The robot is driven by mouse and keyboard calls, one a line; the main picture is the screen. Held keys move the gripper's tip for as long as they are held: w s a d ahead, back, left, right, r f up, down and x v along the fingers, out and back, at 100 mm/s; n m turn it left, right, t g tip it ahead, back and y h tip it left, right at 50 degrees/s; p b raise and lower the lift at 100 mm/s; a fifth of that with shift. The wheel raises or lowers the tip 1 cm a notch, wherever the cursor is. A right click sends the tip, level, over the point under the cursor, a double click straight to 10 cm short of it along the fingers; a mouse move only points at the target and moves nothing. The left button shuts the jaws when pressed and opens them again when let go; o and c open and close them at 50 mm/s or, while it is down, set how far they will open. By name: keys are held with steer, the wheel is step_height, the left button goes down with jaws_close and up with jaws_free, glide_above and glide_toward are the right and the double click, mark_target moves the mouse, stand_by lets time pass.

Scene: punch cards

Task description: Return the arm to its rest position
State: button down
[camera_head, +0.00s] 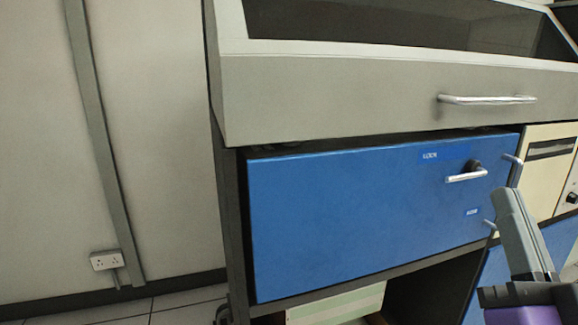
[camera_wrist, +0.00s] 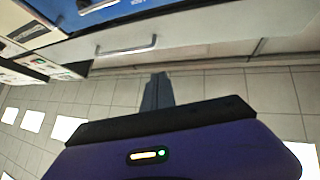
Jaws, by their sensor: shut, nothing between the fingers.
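My gripper (camera_head: 508,198) shows at the lower right of the head view, grey fingers on a purple and black wrist. It stands in front of the right part of the cabinet, and I cannot tell its exact distance from it. In the wrist view my gripper (camera_wrist: 158,77) points away over the tiled floor with its fingers together. Nothing is between them.
A blue cabinet door (camera_head: 340,220) with a silver handle (camera_head: 466,175) sits below a grey machine front with a long handle (camera_head: 488,100). A wall socket (camera_head: 106,260) is at left. White rectangles (camera_wrist: 67,128) lie on the tiled floor.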

steer(key=s+a+f+g, duration=0.1)
steer(key=s+f+g, duration=0.1)
steer(key=s+f, duration=0.35)
steer(key=s+f+g+h, duration=0.1)
steer(key=s+f, duration=0.1)
steer(key=f, duration=0.7)
steer(key=s+a+f+g, duration=0.1)
steer(key=s+f+g, duration=0.15)
steer(key=f, duration=0.45)
steer(key=s+a+f+n+g+y, duration=0.1)
steer(key=s+a+f+n+g, duration=0.15)
steer(key=s+f, duration=0.6)
steer(key=s+a+f+n+g+y, duration=0.1)
steer(key=s+f+g+y, duration=0.15)
steer(key=s+f, duration=0.6)
step_height(320, 180, up, 33)
steer(key=s+p, duration=0.2)
steer(key=p, duration=2.7)
steer(key=shift+f+h+p, duration=0.15)
steer(key=shift+h+p, duration=0.2)
